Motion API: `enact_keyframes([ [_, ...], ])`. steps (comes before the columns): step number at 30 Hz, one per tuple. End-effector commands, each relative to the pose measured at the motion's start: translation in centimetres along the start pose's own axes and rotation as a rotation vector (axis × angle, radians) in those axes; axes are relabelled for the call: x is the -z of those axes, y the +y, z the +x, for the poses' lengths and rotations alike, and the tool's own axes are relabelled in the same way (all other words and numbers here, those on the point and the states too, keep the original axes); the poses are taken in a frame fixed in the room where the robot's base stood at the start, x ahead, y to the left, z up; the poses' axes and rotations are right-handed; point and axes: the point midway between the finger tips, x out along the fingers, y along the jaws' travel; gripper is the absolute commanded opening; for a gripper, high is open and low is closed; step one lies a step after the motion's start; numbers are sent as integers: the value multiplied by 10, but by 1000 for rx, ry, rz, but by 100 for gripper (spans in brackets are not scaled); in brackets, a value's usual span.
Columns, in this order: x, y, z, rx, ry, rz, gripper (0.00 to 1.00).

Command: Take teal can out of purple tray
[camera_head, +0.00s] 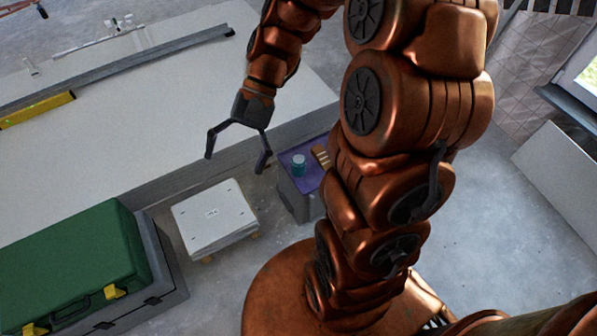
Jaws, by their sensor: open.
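The teal can (299,165) stands upright in the purple tray (289,157). The tray lies on top of a grey box or stand near the picture's middle. A brown object with pale stripes (321,156) is beside the can, partly hidden by my arm. My arm also hides the tray's right part. My gripper (236,163) is open and empty, its fingers spread wide and pointing down. In the picture it is up and left of the can, apart from it. Its height above the tray is hard to judge.
A large pale panel stack (150,110) fills the upper left, with a yellow level (37,109) and a long grey bar (140,68) on it. A white step stool (214,217) stands left of the tray. A green case (75,262) is at lower left. Floor at right is clear.

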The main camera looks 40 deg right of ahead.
Motion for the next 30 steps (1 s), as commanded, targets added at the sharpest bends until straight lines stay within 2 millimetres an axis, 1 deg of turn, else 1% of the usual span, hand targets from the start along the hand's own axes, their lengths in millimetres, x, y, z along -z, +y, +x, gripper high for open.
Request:
enact_keyframes([
  [1, 22, 3, 7, 44, -20, 33, 91],
  [8, 91, 7, 10, 241, -100, 165, 91],
  [9, 104, 10, 11, 275, -114, 190, 91],
  [11, 124, 14, 11, 328, -131, 224, 91],
  [12, 138, 17, 11, 363, -142, 249, 91],
  [16, 183, 32, 10, 480, -174, 326, 91],
  [20, 229, 54, 8, 597, -205, 405, 91],
  [21, 243, 62, 7, 634, -212, 427, 91],
  [23, 264, 75, 8, 688, -224, 463, 91],
  [24, 278, 84, 8, 723, -233, 487, 91],
  [26, 299, 100, 8, 778, -241, 524, 91],
  [27, 313, 111, 9, 814, -246, 549, 91],
  [29, 334, 129, 10, 868, -250, 583, 91],
  [30, 348, 142, 12, 904, -256, 608, 91],
])
